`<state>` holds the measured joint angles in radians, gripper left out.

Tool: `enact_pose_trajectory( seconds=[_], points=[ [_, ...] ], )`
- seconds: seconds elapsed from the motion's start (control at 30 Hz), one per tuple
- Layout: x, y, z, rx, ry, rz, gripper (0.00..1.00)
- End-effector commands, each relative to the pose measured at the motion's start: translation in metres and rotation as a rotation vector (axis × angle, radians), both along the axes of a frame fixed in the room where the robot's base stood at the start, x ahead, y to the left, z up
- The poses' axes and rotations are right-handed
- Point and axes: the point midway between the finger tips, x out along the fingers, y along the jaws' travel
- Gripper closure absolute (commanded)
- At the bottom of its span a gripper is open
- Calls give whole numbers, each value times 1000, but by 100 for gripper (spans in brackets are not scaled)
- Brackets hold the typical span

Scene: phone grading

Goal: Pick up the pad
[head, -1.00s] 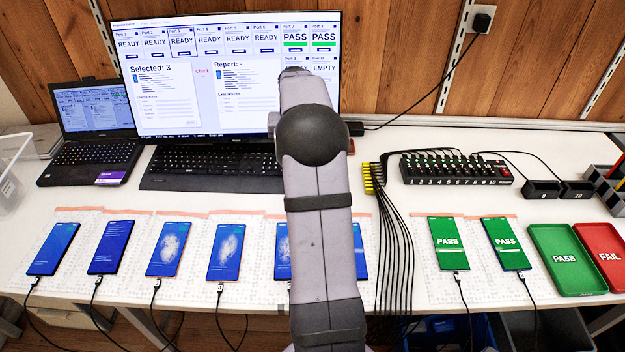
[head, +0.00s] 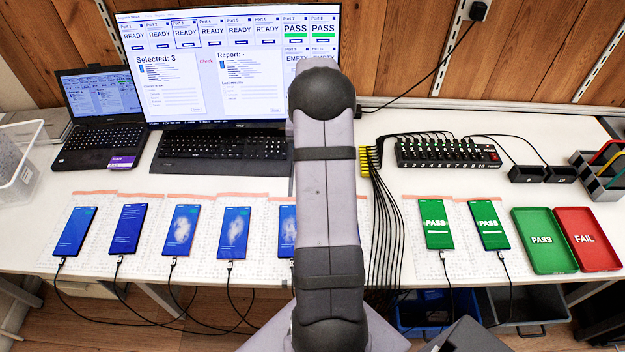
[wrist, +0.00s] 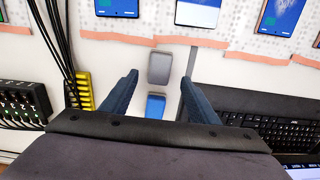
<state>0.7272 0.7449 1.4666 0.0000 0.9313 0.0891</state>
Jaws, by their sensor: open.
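In the wrist view, a small grey rounded block (wrist: 159,67) lies on the white table. A small blue block (wrist: 156,106) lies just below it in the picture. Either may be the pad; I cannot tell which. My gripper (wrist: 160,80) is open, with one dark blue finger on each side of these blocks. Nothing is held between the fingers, and the fingers look apart from both blocks. How high they are above the table is unclear. In the head view my arm hides both blocks and the gripper.
Keyboard (head: 222,152) and yellow connectors with black cables (wrist: 83,90) flank the gripper. Cabled phones (head: 181,231) lie in a row along the table front. Green PASS tray (head: 544,262) and red FAIL tray (head: 588,262) are at right. A monitor (head: 215,65) stands behind.

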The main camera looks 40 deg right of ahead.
Motion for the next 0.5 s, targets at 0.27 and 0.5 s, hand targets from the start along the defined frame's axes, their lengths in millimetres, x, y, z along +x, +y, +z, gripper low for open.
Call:
enact_pose_trajectory(
  seconds=[0.27,0.5],
  points=[
    [-2,1,-14,2,2,0,45],
    [-3,1,-43,1,1,0,45]
  ],
)
